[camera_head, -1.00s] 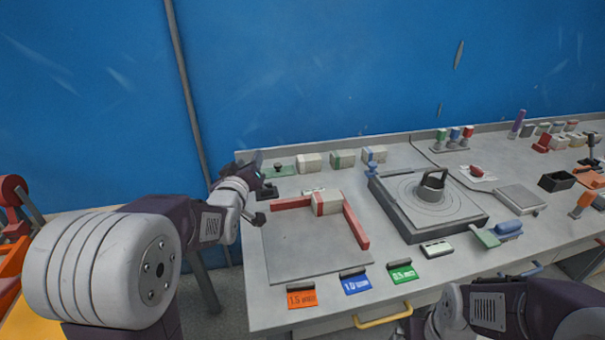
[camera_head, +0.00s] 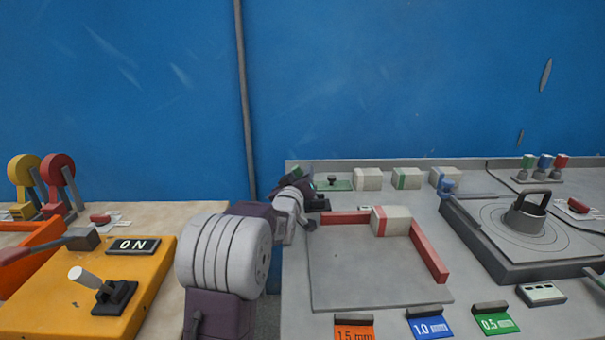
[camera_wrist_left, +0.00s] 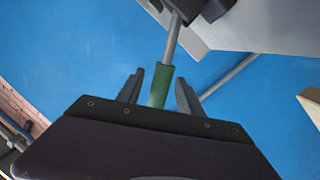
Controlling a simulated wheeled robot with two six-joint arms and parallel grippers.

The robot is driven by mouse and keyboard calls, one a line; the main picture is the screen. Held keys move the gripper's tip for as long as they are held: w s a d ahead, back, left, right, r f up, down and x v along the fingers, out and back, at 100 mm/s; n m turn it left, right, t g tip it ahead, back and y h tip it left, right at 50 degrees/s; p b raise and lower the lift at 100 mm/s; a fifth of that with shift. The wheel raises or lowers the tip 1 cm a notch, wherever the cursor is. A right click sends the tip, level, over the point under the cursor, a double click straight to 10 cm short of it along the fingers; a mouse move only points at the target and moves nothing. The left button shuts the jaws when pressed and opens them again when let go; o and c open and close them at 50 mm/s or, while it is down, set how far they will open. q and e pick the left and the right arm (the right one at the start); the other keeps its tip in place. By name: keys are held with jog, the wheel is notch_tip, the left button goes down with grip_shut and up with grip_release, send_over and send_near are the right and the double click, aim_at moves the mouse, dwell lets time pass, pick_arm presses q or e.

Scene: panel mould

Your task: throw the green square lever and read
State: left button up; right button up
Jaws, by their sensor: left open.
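In the left wrist view a green handle (camera_wrist_left: 160,86) sits on a grey rod that runs up to a dark mount at the edge of a pale surface. My left gripper (camera_wrist_left: 160,92) is open, with one finger on each side of the green handle and visible gaps. In the head view my left gripper (camera_head: 300,184) is at the back left corner of the grey bench, and the green handle cannot be made out there. The handle's lower end is hidden by my gripper body. My right gripper is not in view.
The grey bench (camera_head: 460,178) holds a plate with red rails (camera_head: 430,252), pale blocks and a round turntable. At left, an orange box (camera_head: 150,290) carries an ON sign (camera_head: 133,246) and a white-tipped switch (camera_head: 85,277). Red and yellow levers stand behind it.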

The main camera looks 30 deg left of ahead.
pick_arm(q)
jog(key=shift+x, duration=1.05)
grip_shut()
dwell(0.6)
